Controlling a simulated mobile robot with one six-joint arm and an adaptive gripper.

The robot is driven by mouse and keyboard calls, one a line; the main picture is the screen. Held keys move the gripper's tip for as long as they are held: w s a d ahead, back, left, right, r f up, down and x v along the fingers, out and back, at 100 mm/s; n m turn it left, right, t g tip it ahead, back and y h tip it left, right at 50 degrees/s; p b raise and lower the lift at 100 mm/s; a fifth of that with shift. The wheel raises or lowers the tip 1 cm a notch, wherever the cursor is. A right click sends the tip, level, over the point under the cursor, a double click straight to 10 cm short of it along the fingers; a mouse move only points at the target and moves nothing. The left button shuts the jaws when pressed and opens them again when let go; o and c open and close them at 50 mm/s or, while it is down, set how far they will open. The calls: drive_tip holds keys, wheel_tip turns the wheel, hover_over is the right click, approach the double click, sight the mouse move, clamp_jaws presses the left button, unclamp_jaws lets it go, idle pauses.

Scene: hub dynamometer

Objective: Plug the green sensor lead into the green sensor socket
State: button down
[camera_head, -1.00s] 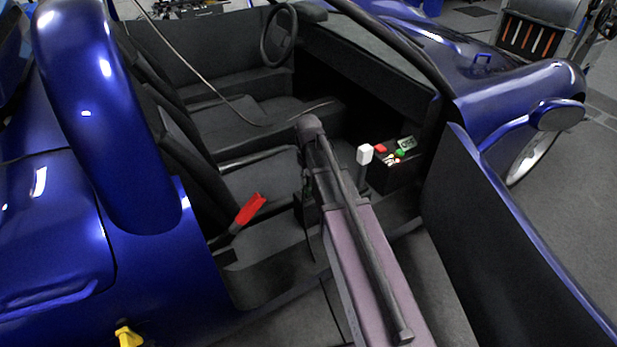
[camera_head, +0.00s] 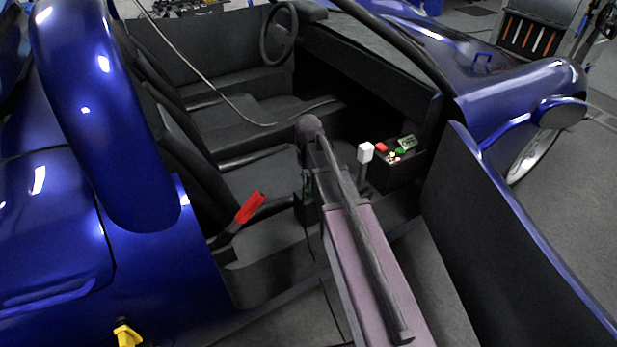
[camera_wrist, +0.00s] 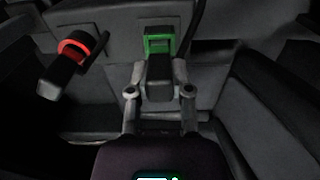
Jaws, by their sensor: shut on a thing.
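In the wrist view my gripper (camera_wrist: 160,92) is shut on a dark block-shaped plug (camera_wrist: 159,70), which sits between its two fingertips. A green rectangular frame with a dark opening, apparently the green sensor socket (camera_wrist: 159,34), is straight beyond the plug on a grey panel. The plug's far end overlaps the frame's lower edge in the picture; I cannot tell whether it touches or enters it. In the head view my arm crosses the door opening into the blue car, and my gripper is mostly hidden beside the seat.
A red ring with a black body (camera_wrist: 75,48) is left of the socket. In the head view are a red-gripped lever (camera_head: 250,208), a white-topped lever (camera_head: 365,153) and a black box with coloured buttons (camera_head: 397,172). The open door (camera_head: 510,250) stands right of my arm.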

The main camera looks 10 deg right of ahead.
drive_tip(key=shift+f, duration=0.3)
drive_tip(key=shift+c, duration=2.3)
unclamp_jaws()
drive_tip(key=shift+r, duration=0.2)
wheel_tip(320, 180, up, 8)
drive_tip(key=p, duration=0.8)
drive_tip(key=shift+w+r, duration=0.1)
drive_tip(key=shift+r, duration=0.1)
drive_tip(key=w+r+m+p, duration=0.1)
drive_tip(key=w+r+p, duration=0.2)
drive_tip(key=r+p, duration=0.7)
drive_tip(key=w+r+m+p, duration=0.2)
drive_tip(key=r+p, duration=0.9)
drive_tip(key=shift+w+d, duration=0.4)
